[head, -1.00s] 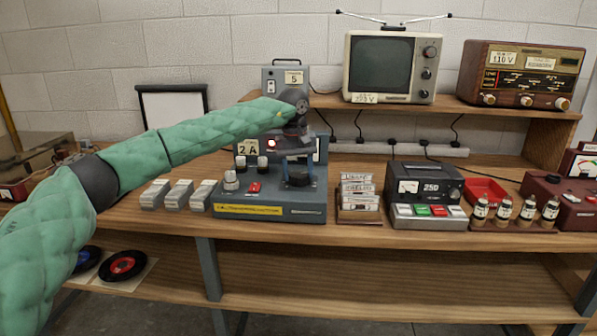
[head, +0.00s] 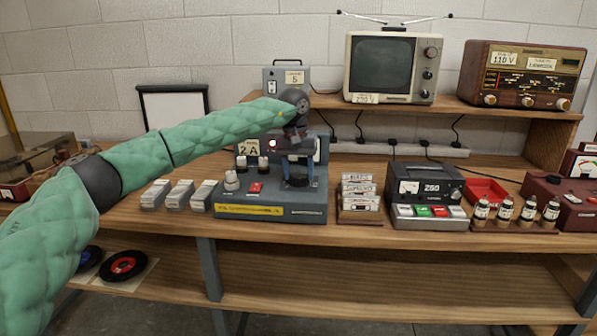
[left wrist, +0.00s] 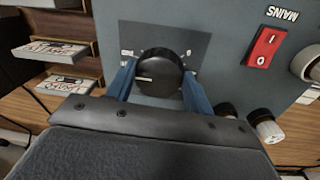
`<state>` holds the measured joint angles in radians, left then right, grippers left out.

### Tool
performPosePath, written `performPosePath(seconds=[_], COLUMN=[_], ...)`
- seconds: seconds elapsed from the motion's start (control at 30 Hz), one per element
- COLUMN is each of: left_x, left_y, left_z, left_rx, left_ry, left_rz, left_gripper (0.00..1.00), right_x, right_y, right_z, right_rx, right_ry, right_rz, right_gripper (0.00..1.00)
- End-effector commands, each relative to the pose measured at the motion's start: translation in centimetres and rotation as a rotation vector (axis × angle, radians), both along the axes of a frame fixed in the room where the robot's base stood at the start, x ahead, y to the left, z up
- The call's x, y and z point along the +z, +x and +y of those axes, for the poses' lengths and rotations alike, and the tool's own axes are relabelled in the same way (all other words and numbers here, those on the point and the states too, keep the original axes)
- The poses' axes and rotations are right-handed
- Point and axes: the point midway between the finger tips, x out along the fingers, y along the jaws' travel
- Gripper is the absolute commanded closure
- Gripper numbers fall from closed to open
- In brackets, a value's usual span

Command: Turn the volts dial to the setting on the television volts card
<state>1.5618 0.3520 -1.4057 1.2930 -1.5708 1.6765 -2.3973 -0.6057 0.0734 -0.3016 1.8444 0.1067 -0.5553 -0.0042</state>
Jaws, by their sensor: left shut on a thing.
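My left gripper (head: 298,185) points down over the right part of the blue-grey control unit (head: 240,210) on the bench. In the left wrist view its two blue fingers (left wrist: 160,85) sit on either side of a round black dial (left wrist: 158,68), shut on it. The dial has a white pointer line lying nearly level in that view. Scale marks around it are mostly hidden. The television (head: 385,68) stands on the raised shelf, with a small volts card (head: 365,98) at its lower left; its figure is too small to read surely. My right gripper is not in view.
A red mains switch (left wrist: 263,47) and pale knobs (left wrist: 270,132) are beside the dial. A card rack (head: 359,198) stands just right of the unit, then a grey meter box (head: 428,185). White blocks (head: 180,194) lie to the left. A radio (head: 522,75) shares the shelf.

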Motion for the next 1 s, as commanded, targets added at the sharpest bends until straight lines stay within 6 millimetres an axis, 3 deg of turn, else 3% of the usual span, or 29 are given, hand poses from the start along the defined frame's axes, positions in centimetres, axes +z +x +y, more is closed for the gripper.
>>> performPosePath(seconds=[0.03,0.07,0.17,0.57,0.77,1.0], left_x=[0.1,0.1,0.1,0.4,2.4,6.0], left_y=[0.1,0.1,0.1,0.0,0.1,0.2], left_z=[0.1,0.1,0.0,0.0,0.1,0.4], left_rx=[0.002,0.002,0.002,0.001,0.001,0.002], left_ry=[-0.001,-0.001,-0.001,0.0,-0.002,-0.002], left_rz=[-0.002,-0.002,-0.002,-0.001,-0.003,-0.003], left_gripper=[0.71,0.46,0.26,0.26,0.26,0.26], right_x=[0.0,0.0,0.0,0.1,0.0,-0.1], right_y=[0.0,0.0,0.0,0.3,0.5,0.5], right_z=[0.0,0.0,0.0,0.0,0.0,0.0], right_rx=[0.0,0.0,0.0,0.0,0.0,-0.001], right_ry=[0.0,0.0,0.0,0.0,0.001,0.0], right_rz=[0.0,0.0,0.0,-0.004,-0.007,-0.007], right_gripper=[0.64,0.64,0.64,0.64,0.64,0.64])
